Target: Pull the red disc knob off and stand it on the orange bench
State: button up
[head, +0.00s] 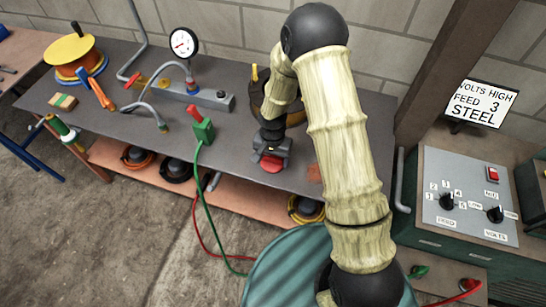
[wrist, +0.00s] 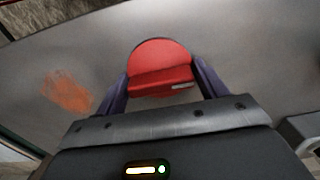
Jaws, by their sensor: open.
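The red disc knob (wrist: 160,58) shows in the wrist view as a round red face with a thicker red block at its near side. It is over or on the grey top of the bench (head: 225,150), whose lower shelf is orange-brown. My gripper (wrist: 161,74) is open, with one dark finger on each side of the knob. Whether the fingers touch it is unclear. In the head view, my gripper (head: 270,156) is low over the bench's front part, and the red knob (head: 270,164) shows at its end.
An orange smear (head: 314,172) marks the bench top right of my gripper. A green box with a red switch (head: 203,128) and a gauge on a pipe (head: 184,43) stand to the left. A grey-green control panel (head: 470,195) is at the right.

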jog(key=o, duration=1.4)
jog(key=shift+r, duration=0.1)
notch_tip(320, 180, up, 17)
jog(key=shift+r, duration=0.1)
jog(key=shift+d, duration=0.1)
jog(key=s+d+r+n+t, duration=0.1)
jog(key=s+d+r, duration=0.1)
jog(key=s+d, duration=0.2)
jog(key=s+d+r+n+p, duration=0.1)
jog(key=s+d+r, duration=0.1)
jog(key=s+d, duration=0.2)
jog(key=s+d+r+n+t+p, duration=0.1)
jog(key=s+d+r+n, duration=0.1)
jog(key=s+d+r, duration=0.1)
jog(key=shift+s+d+r+t, duration=0.15)
jog(key=shift+s+d, duration=0.25)
jog(key=shift+d, duration=0.25)
jog(key=shift+s+d+f+t, duration=0.15)
jog(key=shift+s+d, duration=0.2)
jog(key=shift+d, duration=0.25)
